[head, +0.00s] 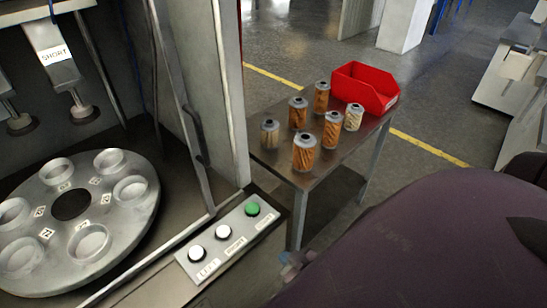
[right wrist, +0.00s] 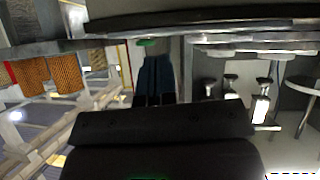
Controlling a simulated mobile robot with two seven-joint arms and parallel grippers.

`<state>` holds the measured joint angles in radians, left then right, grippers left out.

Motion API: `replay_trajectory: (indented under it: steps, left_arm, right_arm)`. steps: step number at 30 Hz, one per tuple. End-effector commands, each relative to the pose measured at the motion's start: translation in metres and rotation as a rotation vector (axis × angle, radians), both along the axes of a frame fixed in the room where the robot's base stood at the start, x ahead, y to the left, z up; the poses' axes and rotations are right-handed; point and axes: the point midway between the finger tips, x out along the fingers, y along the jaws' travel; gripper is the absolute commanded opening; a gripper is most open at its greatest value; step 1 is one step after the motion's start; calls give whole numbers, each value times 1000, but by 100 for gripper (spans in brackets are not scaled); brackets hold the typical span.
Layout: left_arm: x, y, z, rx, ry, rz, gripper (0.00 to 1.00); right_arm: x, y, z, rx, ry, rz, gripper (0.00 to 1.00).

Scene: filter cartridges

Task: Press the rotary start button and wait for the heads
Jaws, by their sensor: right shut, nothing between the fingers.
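The control panel (head: 225,240) at the front edge of the machine carries two white buttons (head: 209,242) and a green button (head: 252,208); their labels are too small to read surely. The rotary disc (head: 128,220) has several empty cups. Press heads (head: 80,110) hang raised above it, one under a plate marked SHORT. My right gripper (head: 292,262) shows small beside the panel, partly hidden by my arm, apart from the buttons. In the right wrist view its blue fingers (right wrist: 155,62) are together and empty, with a green button (right wrist: 148,42) just beyond their tips. My left gripper is not in view.
The machine's upright post (head: 228,100) and door frame stand between the disc and the table.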

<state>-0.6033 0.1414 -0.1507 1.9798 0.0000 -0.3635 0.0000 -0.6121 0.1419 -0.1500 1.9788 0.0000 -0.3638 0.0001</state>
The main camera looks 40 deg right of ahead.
Motion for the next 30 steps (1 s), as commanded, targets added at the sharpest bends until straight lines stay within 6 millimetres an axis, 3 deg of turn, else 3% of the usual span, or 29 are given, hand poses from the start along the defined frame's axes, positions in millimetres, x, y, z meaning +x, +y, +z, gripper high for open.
replay_trajectory:
  steps: [14,17,23,30]
  left_arm:
    - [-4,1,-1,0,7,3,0]
    - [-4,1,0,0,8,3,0]
    - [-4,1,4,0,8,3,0]
    - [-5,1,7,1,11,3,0]
  right_arm:
    - [15,1,4,30,-6,18,0]
    - [36,1,6,99,10,46,0]
    - [99,-4,21,299,112,123,0]
    - [167,-28,64,480,290,160,0]
